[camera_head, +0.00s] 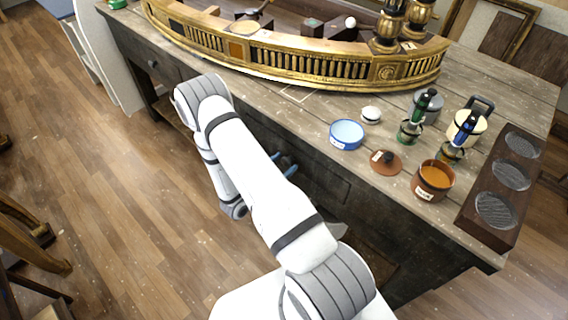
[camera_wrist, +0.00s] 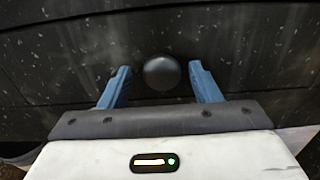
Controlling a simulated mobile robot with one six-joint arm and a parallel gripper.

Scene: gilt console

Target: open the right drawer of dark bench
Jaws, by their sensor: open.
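The dark bench (camera_head: 455,235) has a worn grey wooden top and dark front panels. The right drawer front (camera_head: 318,178) shows partly beside my arm, which covers part of the bench front. In the wrist view a round dark knob (camera_wrist: 162,73) stands out from the dark drawer front (camera_wrist: 240,45). My gripper (camera_wrist: 162,80) is open, with one blue finger on each side of the knob and a visible gap to each. In the head view my gripper (camera_head: 285,165) is close to the bench front, mostly hidden behind my arm. The drawer looks closed.
A gilt curved piece (camera_head: 300,70) lies along the back of the top. A blue bowl (camera_head: 347,134), an orange-filled pot (camera_head: 433,180), a brown lid (camera_head: 386,162) and a dark three-well block (camera_head: 503,185) stand near the front right.

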